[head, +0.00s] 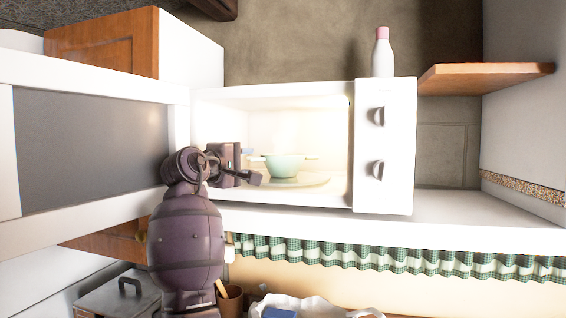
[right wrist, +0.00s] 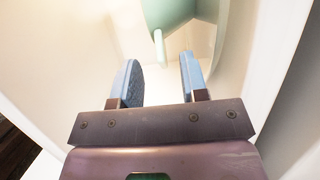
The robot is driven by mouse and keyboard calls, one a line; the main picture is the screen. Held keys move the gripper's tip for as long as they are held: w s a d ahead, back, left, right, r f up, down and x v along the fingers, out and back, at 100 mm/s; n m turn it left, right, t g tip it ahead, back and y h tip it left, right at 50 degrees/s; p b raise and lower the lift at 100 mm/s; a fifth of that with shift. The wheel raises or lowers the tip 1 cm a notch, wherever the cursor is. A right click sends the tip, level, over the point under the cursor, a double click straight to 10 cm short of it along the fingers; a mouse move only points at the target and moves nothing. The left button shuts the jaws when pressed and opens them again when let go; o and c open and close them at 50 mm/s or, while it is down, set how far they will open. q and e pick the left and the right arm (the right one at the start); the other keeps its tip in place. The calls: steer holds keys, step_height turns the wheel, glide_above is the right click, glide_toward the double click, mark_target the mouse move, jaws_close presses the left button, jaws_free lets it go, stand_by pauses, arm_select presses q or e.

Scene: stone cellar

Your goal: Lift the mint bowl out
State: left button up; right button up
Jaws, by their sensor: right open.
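The mint bowl (head: 286,164) sits upright on the round plate (head: 316,180) inside the lit, open microwave (head: 384,190). It has small handles at its sides. My right gripper (head: 252,166) is at the microwave's opening, just left of the bowl. In the right wrist view its two blue-padded fingers (right wrist: 159,80) are apart with nothing between them. The bowl (right wrist: 170,12) is ahead of the fingertips there, and one pale handle (right wrist: 159,48) points toward the gap between them. My left gripper is not in view.
The microwave door (head: 90,150) stands wide open at the left. A white bottle with a pink cap (head: 382,54) stands on or behind the microwave's top edge. A wooden shelf (head: 480,76) is at the right. A green checked curtain (head: 400,258) hangs below the white shelf edge.

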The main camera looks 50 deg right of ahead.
mark_target(257, 159)
steer(key=d, duration=0.2)
steer(key=d+p, duration=0.1)
steer(key=d, duration=0.1)
steer(key=shift+w, duration=0.4)
steer(key=shift+a, duration=0.1)
jaws_close()
steer(key=shift+r, duration=0.1)
